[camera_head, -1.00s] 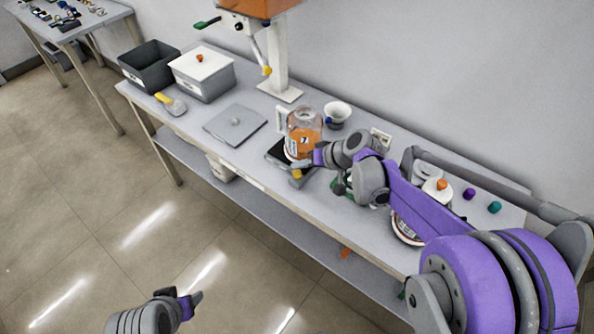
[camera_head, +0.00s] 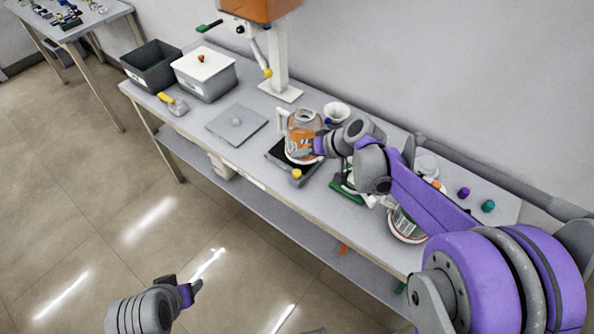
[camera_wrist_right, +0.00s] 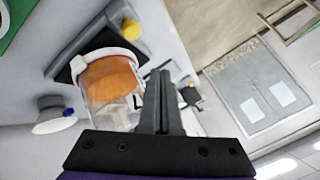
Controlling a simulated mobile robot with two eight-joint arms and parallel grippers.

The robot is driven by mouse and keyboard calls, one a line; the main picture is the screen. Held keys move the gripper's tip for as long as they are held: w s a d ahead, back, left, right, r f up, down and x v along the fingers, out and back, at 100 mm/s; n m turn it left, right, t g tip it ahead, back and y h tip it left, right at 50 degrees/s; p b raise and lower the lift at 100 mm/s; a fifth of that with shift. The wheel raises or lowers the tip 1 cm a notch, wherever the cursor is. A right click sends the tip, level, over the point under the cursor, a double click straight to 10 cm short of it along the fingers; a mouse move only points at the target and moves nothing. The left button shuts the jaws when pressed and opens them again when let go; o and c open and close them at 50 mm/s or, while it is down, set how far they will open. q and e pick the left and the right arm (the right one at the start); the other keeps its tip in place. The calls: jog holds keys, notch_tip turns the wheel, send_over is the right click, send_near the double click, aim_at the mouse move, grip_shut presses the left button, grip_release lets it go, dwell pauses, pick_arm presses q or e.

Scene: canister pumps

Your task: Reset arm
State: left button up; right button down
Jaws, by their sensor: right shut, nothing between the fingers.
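My right gripper (camera_head: 303,152) is beside the clear jar with orange contents (camera_head: 302,126), overlapping its lower side in the head view. In the right wrist view the two fingers (camera_wrist_right: 163,80) are shut together with nothing between them. The jar (camera_wrist_right: 110,80) is just left of them there; I cannot tell whether they touch it. The jar stands on a dark scale-like base (camera_head: 283,161) with a yellow knob (camera_head: 297,174). My left gripper (camera_head: 193,291) hangs over the floor, away from the bench; its jaw opening cannot be made out.
The grey bench (camera_head: 330,195) also holds a grey flat plate (camera_head: 237,124), a white-lidded bin (camera_head: 205,75), a dark bin (camera_head: 150,66), a white bowl (camera_head: 337,112), a press stand (camera_head: 279,70) and a green item (camera_head: 347,190). A second jar (camera_head: 407,226) is partly hidden under my right arm.

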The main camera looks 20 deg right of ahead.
dwell(0.4)
pick_arm(q)
jog(key=r+p, duration=0.1)
jog(key=w+r+p, duration=0.1)
jog(key=r, duration=0.1)
pick_arm(e)
jog(key=s+d+g+h, duration=0.1)
jog(key=s+h, duration=0.5)
jog(key=s, duration=2)
jog(key=shift+d+f, duration=0.15)
jog(key=shift+d, duration=0.5)
jog(key=shift+w, duration=0.1)
